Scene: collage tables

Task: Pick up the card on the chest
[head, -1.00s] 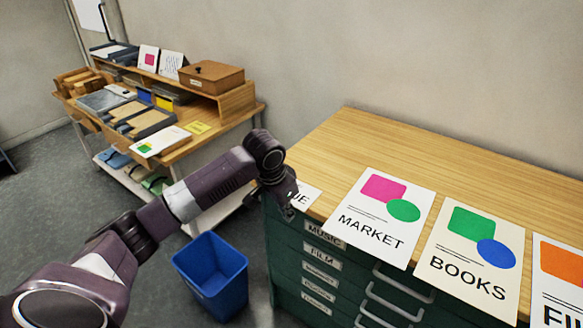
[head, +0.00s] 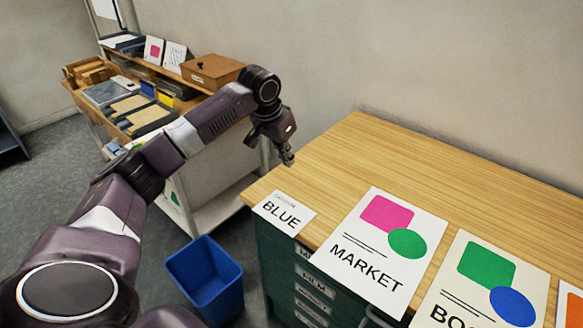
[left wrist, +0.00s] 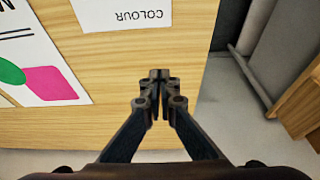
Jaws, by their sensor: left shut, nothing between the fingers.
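A small white card reading BLUE (head: 284,212) lies flat at the left front corner of the wooden top of the green chest (head: 350,135). It also shows in part at the top of the left wrist view (left wrist: 120,12), with the word COLOUR upside down. My left gripper (head: 287,158) is shut and empty above the chest's left end, behind the card in the head view. In the left wrist view its fingertips (left wrist: 160,78) are together over bare wood, apart from the card. My right gripper is out of view.
Large MARKET (head: 380,245) and BOOKS (head: 487,280) posters lie on the chest top right of the card. A blue bin (head: 207,280) stands on the floor to the left. A cluttered shelf table (head: 75,90) is behind. The chest's back is clear.

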